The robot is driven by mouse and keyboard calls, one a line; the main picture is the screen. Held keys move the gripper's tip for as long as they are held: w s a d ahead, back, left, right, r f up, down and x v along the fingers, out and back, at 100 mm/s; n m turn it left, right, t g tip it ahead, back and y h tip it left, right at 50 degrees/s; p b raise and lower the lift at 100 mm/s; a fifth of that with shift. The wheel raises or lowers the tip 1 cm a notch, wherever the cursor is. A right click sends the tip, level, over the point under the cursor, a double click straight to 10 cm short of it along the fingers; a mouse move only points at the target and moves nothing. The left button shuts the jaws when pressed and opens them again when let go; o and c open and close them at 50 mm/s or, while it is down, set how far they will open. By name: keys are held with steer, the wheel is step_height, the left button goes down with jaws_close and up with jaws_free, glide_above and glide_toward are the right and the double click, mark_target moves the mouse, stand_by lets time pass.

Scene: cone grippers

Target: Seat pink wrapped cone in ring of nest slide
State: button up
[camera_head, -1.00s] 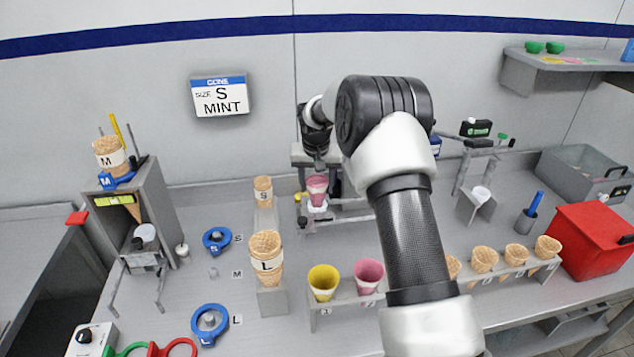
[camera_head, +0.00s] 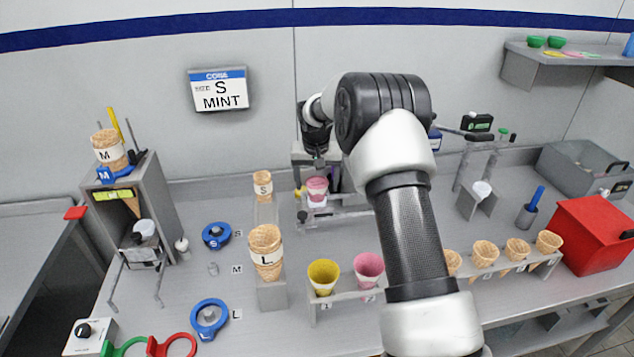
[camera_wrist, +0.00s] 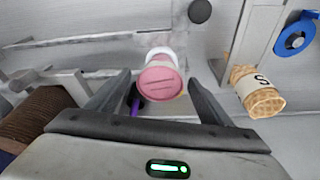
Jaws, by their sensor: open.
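The pink wrapped cone (camera_head: 317,187) stands upright at the nest slide (camera_head: 340,214) at the back of the bench, below my gripper (camera_head: 319,164). In the wrist view the pink cone (camera_wrist: 160,84) shows its end between my two open fingers (camera_wrist: 159,80), with visible gaps on both sides. A white ring-like part (camera_wrist: 161,54) shows at its edge. How deep the cone sits in the ring is hard to tell. My forearm hides part of the bench to the right of the slide.
A rack holds yellow (camera_head: 323,275) and pink sleeves (camera_head: 368,268) in front. Blue rings (camera_head: 216,236) lie left. A red bin (camera_head: 592,235) stands right.

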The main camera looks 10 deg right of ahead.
steer(key=v, duration=1.7)
steer(key=shift+r, duration=0.25)
steer(key=s+r+n+t, duration=0.1)
steer(key=s+r, duration=0.5)
steer(key=s, duration=0.2)
steer(key=s+r, duration=0.5)
steer(key=s, duration=0.4)
steer(key=s+f+p, duration=0.1)
steer(key=s, duration=1)
steer(key=s+d+f+n+t+p, duration=0.1)
steer(key=s+f, duration=0.1)
steer(key=s, duration=0.9)
steer(key=shift+f+n+y, duration=0.3)
steer(key=shift+y, duration=0.1)
